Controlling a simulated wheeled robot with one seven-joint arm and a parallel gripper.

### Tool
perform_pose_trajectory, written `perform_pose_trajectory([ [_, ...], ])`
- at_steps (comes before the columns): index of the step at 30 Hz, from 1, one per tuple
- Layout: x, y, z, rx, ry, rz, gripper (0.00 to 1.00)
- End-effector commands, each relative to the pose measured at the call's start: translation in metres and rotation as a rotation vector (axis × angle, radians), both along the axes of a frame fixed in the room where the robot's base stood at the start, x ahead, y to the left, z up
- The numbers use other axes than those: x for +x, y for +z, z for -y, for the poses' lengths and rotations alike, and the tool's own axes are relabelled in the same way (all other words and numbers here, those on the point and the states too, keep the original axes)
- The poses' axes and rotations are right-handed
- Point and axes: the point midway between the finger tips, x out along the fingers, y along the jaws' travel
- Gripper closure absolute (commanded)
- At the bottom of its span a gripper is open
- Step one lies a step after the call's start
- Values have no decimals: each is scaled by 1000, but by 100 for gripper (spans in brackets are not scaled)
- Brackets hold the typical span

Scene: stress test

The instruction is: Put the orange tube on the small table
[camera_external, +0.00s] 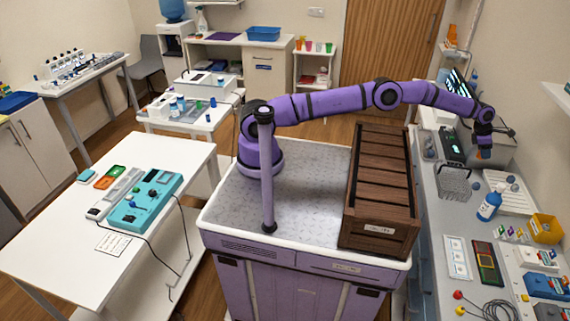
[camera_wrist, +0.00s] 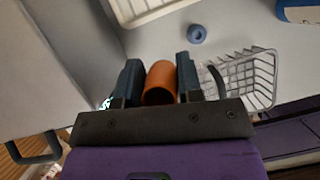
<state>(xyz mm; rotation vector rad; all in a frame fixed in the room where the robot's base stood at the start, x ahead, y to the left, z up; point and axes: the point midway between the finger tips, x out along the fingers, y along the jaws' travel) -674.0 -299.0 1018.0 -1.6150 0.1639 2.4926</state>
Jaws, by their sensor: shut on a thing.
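The orange tube (camera_wrist: 160,83) is between the two dark fingers of my gripper (camera_wrist: 160,75) in the wrist view. The tube's lower end is hidden. A small white table (camera_external: 207,130) stands at the back left, beyond a larger white table (camera_external: 50,238); it holds white equipment and several bottles.
A wire basket (camera_wrist: 262,75), a blue ring (camera_wrist: 197,34) and a white rack (camera_wrist: 150,12) lie near my gripper. A blue bottle (camera_external: 489,205) stands on the counter. A brown wooden crate (camera_external: 379,232) sits on my base. The larger table's front is mostly clear.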

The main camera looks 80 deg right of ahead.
Motion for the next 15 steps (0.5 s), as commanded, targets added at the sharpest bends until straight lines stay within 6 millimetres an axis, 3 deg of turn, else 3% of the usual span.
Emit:
perform_pose_trajectory([
  [15, 1, -75, 0, 2, 0, 2, 92],
])
